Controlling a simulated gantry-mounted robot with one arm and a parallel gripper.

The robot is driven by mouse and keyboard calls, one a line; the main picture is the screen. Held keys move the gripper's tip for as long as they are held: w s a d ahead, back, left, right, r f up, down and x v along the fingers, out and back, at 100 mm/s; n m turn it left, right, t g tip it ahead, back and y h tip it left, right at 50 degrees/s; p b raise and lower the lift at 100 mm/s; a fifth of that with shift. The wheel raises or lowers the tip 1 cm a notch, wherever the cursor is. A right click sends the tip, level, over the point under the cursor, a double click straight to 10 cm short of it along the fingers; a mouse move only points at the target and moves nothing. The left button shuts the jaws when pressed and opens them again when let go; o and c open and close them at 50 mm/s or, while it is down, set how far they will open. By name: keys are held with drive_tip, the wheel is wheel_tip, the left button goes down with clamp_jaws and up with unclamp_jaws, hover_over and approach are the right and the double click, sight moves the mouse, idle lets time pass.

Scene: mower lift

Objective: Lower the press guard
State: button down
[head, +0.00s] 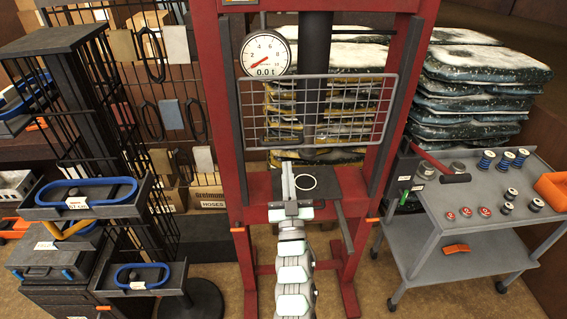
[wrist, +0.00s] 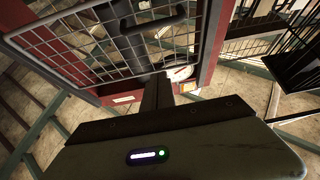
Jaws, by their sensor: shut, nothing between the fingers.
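The press guard (head: 391,112) is a grey wire-mesh panel in a metal frame. It hangs across the front of the red press (head: 232,150), with an open gap between its lower edge and the press bed. In the wrist view the mesh guard (wrist: 75,52) fills the upper left. A black U-shaped handle (wrist: 152,22) shows against it there. My gripper (head: 287,168) is below the guard's lower edge in the head view, pointing up, shut and empty. In the wrist view its fingers (wrist: 157,88) are together, apart from the handle.
A round gauge (head: 268,52) is at the press's upper left. A grey cart (head: 440,235) with spools stands right. Dark shelving with trays (head: 85,205) stands left. Stacked bags (head: 470,90) are behind.

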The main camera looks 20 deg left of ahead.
sight(283, 142)
drive_tip(key=shift+h, duration=0.3)
drive_tip(key=w+a, duration=0.1)
drive_tip(key=w, duration=0.2)
drive_tip(key=w+a+r, duration=0.1)
drive_tip(key=w+a, duration=0.1)
drive_tip(key=w, duration=0.1)
drive_tip(key=w+a+r+p, duration=0.1)
drive_tip(key=w, duration=0.2)
drive_tip(key=shift+w+a+r, duration=0.15)
drive_tip(key=shift+w+a, duration=0.1)
drive_tip(key=shift+w, duration=0.1)
drive_tip(key=shift+w+f, duration=0.15)
drive_tip(key=shift+f, duration=0.75)
wheel_tip(283, 142, down, 17)
drive_tip(key=b, duration=1.4)
